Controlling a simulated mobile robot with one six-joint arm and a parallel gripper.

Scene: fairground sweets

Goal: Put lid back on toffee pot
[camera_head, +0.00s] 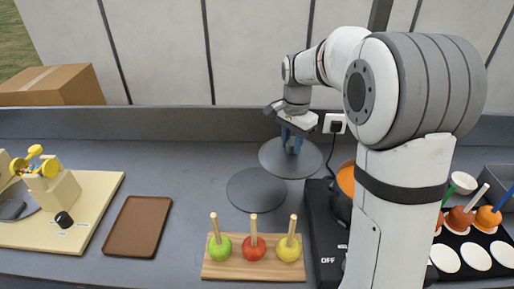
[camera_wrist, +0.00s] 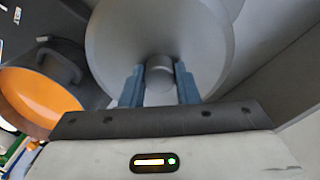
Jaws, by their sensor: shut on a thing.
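The lid is a round grey disc (camera_head: 277,160) with a knob in its middle (camera_wrist: 160,74). My gripper (camera_head: 291,138) is above it at the back of the counter, and its blue fingers are shut on the knob in the wrist view (camera_wrist: 160,86). The lid's height over the counter is hard to tell. The toffee pot (camera_head: 338,207) is a dark pot of orange toffee to the right, partly hidden behind my arm in the head view. In the wrist view the open pot (camera_wrist: 50,88) shows at the left, apart from the lid.
A dark round patch (camera_head: 256,190), mat or shadow, lies front-left of the lid. The pot stands on a black hob (camera_head: 325,235). A board (camera_head: 225,270) with three apples on sticks is in front. A brown tray (camera_head: 138,226) lies left. A socket with cable (camera_head: 335,124) is behind.

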